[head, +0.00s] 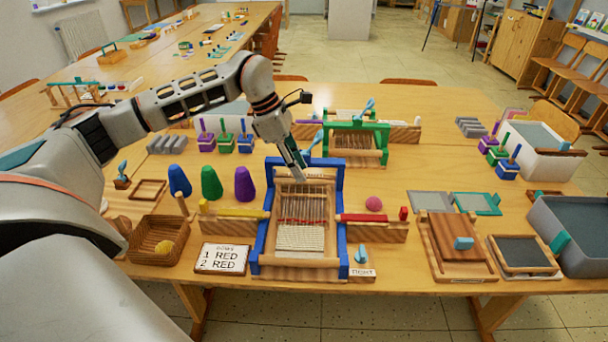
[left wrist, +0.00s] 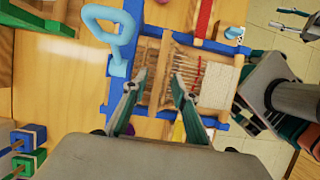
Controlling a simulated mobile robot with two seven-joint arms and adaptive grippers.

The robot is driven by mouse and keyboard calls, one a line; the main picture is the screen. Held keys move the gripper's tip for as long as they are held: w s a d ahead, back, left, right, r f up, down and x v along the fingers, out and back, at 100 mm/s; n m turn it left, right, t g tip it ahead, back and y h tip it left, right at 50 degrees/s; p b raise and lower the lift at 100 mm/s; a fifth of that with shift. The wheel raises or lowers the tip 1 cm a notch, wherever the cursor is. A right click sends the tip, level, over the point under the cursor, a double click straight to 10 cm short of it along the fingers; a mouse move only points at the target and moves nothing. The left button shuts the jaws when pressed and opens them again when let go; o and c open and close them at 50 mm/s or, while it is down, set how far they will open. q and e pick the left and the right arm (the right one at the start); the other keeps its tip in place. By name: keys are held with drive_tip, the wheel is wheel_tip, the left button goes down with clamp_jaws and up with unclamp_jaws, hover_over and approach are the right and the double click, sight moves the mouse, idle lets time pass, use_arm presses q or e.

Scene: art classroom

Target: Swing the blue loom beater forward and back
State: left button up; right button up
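The blue loom (head: 264,235) stands on the near table, with a blue frame and red and pale weaving on its warp. A wooden crossbar (head: 300,184), which looks like its beater, spans the far half. In the left wrist view this bar (left wrist: 161,75) runs between my fingers. My left gripper (head: 299,172) points down over the bar. Its two fingers (left wrist: 155,88) are spread apart on either side; I cannot tell whether they touch it. A light-blue loop handle (left wrist: 116,40) sits at the loom's far side.
A green loom (head: 383,143) stands behind. Red (head: 372,217) and yellow (head: 240,213) shuttles flank the blue loom. Coloured cones (head: 211,183), a basket (head: 158,239) and a row card (head: 222,258) lie left. Wooden boards (head: 450,240) and a grey bin (head: 575,235) stand right.

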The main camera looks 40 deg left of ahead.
use_arm(q)
drive_tip(key=shift+x, duration=1.4)
drive_tip(key=shift+r, duration=0.1)
clamp_jaws()
